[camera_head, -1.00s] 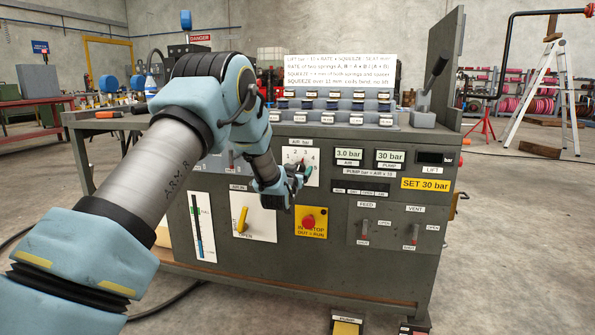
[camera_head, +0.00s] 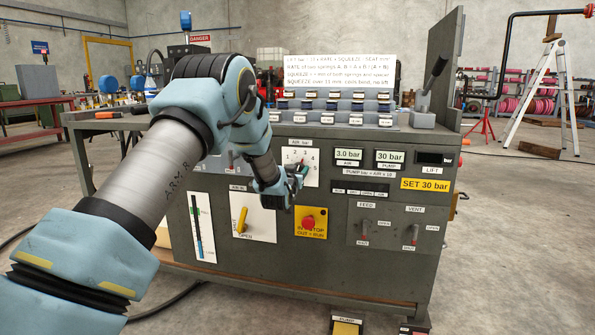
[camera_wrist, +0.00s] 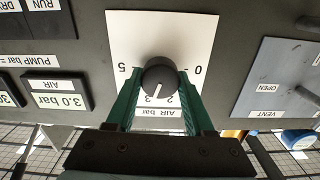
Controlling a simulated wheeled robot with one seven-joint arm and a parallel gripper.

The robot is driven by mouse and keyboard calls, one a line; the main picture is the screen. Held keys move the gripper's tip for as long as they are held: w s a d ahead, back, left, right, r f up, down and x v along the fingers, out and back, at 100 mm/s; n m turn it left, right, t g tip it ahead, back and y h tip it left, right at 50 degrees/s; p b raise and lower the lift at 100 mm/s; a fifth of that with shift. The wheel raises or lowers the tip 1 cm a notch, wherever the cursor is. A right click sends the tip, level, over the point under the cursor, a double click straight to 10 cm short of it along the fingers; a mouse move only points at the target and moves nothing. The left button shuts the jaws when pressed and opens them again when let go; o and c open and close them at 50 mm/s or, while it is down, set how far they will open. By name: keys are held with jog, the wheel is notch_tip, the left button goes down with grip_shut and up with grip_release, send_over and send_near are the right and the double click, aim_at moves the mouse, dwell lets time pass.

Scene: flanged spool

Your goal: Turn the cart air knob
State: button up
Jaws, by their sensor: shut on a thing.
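The cart air knob (camera_wrist: 159,77) is a round black knob with a white pointer line on a white dial plate (camera_wrist: 190,27). In the wrist view the plate appears upside down, and the pointer is toward the 3. My gripper (camera_head: 297,173) is at this plate on the cart's front panel. In the wrist view its green fingers (camera_wrist: 158,88) stand one on each side of the knob and are shut on it. The arm and fingers hide the knob in the head view. The AIR display (camera_head: 348,154) reads 3.0 bar.
The PUMP display (camera_head: 390,156) reads 30 bar, beside a yellow SET 30 bar label (camera_head: 425,184). A yellow valve handle (camera_head: 242,220) and a red stop button (camera_head: 309,222) are below my gripper. FEED (camera_head: 364,229) and VENT (camera_head: 414,234) levers are lower right.

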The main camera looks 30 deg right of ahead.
jog(key=shift+m, duration=0.3)
grip_shut()
jog(key=m+b, duration=0.2)
jog(key=m, duration=0.1)
jog(key=shift+s+d+f, duration=0.1)
jog(key=m+b, duration=0.1)
jog(key=m, duration=0.2)
jog(key=shift+m, duration=0.3)
jog(key=m+b, duration=0.1)
jog(key=m, duration=0.2)
jog(key=shift+d+b, duration=0.1)
jog(key=shift+b, duration=0.25)
jog(key=shift+f+m+b, duration=0.1)
jog(key=shift+m+b, duration=0.4)
jog(key=shift+m, duration=1.7)
jog(key=o, duration=1.3)
grip_release()
